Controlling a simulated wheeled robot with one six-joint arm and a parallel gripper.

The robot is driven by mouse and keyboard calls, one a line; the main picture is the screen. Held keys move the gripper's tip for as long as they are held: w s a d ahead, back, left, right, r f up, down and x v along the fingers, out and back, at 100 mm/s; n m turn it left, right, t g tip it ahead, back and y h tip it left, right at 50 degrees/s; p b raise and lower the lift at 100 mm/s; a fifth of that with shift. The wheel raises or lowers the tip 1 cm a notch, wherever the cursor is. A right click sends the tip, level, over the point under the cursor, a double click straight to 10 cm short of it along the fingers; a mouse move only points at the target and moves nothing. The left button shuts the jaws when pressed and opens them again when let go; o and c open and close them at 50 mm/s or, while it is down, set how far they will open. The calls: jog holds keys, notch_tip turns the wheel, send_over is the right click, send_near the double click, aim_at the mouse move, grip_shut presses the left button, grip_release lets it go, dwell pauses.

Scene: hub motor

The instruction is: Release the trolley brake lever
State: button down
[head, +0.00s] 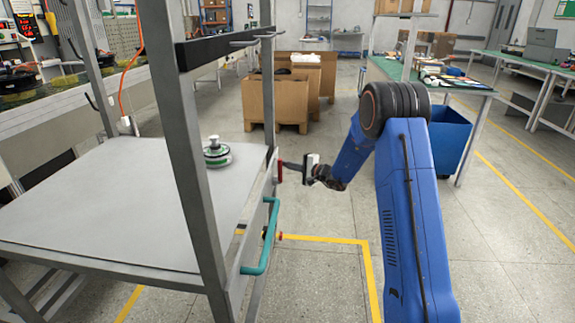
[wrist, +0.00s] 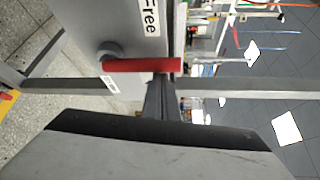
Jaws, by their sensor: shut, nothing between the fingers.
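The trolley's red brake lever (head: 279,172) is on the grey post at the trolley's right side, below deck height. In the wrist view the lever (wrist: 135,65) runs from a round grey pivot (wrist: 109,50) across to the right, near a white label reading "Free" (wrist: 150,17). A second small label (wrist: 110,85) is too small to read. My gripper (head: 285,164) reaches the lever from the right. In the wrist view my gripper's dark fingers (wrist: 161,88) are together, with their tips at the lever's free end. I cannot tell whether they touch it.
The grey trolley deck (head: 100,200) carries a green-and-silver hub motor (head: 216,154). A teal handle (head: 266,235) sticks out below the lever. Cardboard boxes (head: 275,102) and a blue bin (head: 447,138) stand behind. The floor right of the trolley is clear.

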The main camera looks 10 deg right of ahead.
jog(key=shift+s+a, duration=0.15)
jog(key=shift+s, duration=0.25)
dwell(0.3)
jog(key=w+d, duration=0.2)
jog(key=w, duration=0.2)
jog(key=f+v, duration=0.1)
jog(key=v, duration=0.9)
jog(key=shift+s, duration=0.15)
jog(key=shift+d+f, duration=0.1)
